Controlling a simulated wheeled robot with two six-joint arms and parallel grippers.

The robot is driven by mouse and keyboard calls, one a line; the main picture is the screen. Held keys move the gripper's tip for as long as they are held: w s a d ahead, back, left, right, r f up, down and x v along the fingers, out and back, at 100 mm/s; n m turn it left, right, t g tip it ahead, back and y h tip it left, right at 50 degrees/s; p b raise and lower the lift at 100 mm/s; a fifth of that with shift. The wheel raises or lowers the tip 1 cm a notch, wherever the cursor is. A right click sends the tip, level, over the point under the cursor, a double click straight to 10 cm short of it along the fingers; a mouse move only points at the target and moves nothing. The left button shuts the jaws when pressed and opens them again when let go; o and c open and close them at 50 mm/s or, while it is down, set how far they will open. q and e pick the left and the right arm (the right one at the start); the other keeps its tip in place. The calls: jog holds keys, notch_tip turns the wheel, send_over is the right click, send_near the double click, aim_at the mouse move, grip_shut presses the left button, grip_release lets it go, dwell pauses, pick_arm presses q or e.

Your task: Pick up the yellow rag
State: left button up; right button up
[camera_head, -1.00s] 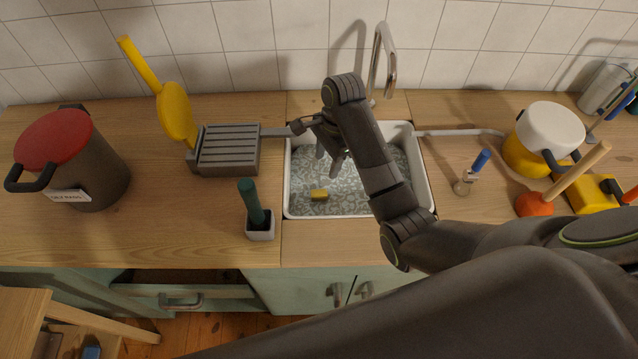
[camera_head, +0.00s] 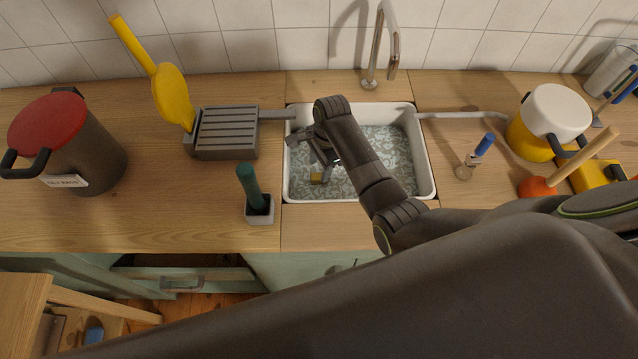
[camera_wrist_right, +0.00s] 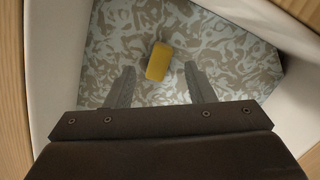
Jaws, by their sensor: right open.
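The yellow rag (camera_head: 317,178) is a small yellow block-like piece lying on the patterned floor of the white sink (camera_head: 428,180), near its front left. It also shows in the right wrist view (camera_wrist_right: 159,61), slightly beyond the fingertips and between their lines. My right gripper (camera_head: 327,165) reaches down into the sink just above the rag. Part of the rag is covered by the gripper in the head view. My left gripper is not in view.
A faucet (camera_head: 377,50) stands behind the sink. A grey ribbed grill pan (camera_head: 226,133) and a green-handled brush in a holder (camera_head: 259,211) are to the left. A blue-handled tool (camera_head: 475,157) and a white-and-yellow pot (camera_head: 548,120) are to the right. The sink walls surround the gripper closely.

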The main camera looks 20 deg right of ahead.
aim_at(319, 175)
jog(key=shift+s+a+f, duration=0.15)
jog(key=shift+f, duration=2.4)
grip_shut()
